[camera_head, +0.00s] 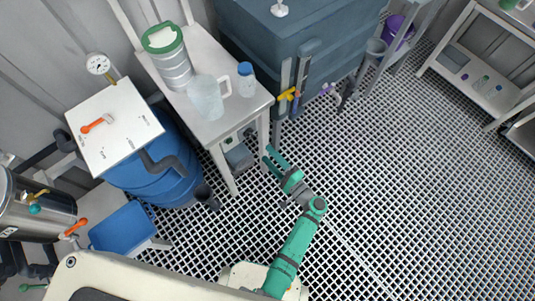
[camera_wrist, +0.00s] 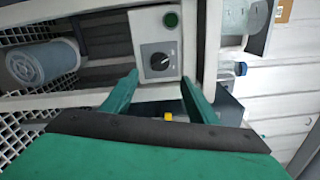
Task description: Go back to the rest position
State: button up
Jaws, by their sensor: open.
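My gripper (camera_head: 276,159) is at the end of my green arm, low beside the front right leg of the white table. In the wrist view, my gripper (camera_wrist: 158,88) shows two green fingers spread apart with nothing between them. Beyond the fingers is a pale control box (camera_wrist: 157,45) with a black knob and a green button. I cannot tell whether the fingertips touch the box.
The white table (camera_head: 241,113) carries a lidded container (camera_head: 172,62), a clear jug (camera_head: 206,97) and a blue-capped bottle (camera_head: 246,80). A blue barrel (camera_head: 155,176) stands left. A dark blue tank (camera_head: 300,38) is behind. The grated floor (camera_head: 400,190) to the right is clear.

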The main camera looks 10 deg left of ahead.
dwell(0.4)
jog(key=s+d+f+n+g+h, duration=0.1)
jog(key=s+f+h, duration=0.35)
jog(key=s, duration=0.35)
jog(key=s+d+f+n+g+h, duration=0.1)
jog(key=s+d+f+h, duration=0.1)
jog(key=s+f+h, duration=0.35)
jog(key=s+d+r+n+t+h, duration=0.1)
jog(key=s+d+r, duration=0.15)
jog(key=s, duration=0.25)
jog(key=s+d+r+n+h, duration=0.1)
jog(key=s+d+r+h, duration=0.1)
jog(key=s+r, duration=0.25)
jog(key=s+r+n+t, duration=0.2)
jog(key=r+n, duration=0.1)
jog(key=r, duration=0.9)
jog(key=s+r+n+t+h, duration=0.1)
jog(key=s+r+n+t, duration=0.2)
jog(key=r, duration=0.8)
jog(key=shift+s+d+r, duration=0.35)
jog(key=shift+d, duration=0.05)
